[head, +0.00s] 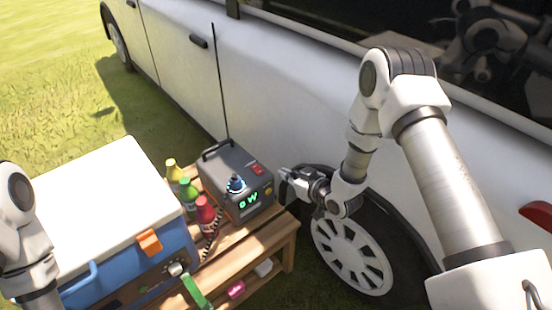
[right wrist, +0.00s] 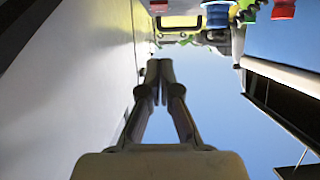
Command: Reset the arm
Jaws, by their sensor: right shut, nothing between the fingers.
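My right arm reaches in from the right side of the head view. Its gripper (head: 284,173) is beside the right side of the grey radio-like box (head: 240,170), in front of the white car; I cannot tell whether it touches the box. In the right wrist view the two fingers (right wrist: 160,66) meet at their tips with nothing between them. Part of my left arm shows at the left edge of the head view, but its gripper is out of sight.
A wooden table (head: 262,243) holds the box and yellow, green and red bottles (head: 205,210). A blue cooler with a white lid (head: 100,195) stands at left. The white car (head: 270,95) and its wheel (head: 352,252) are close behind my right arm. Grass lies open at upper left.

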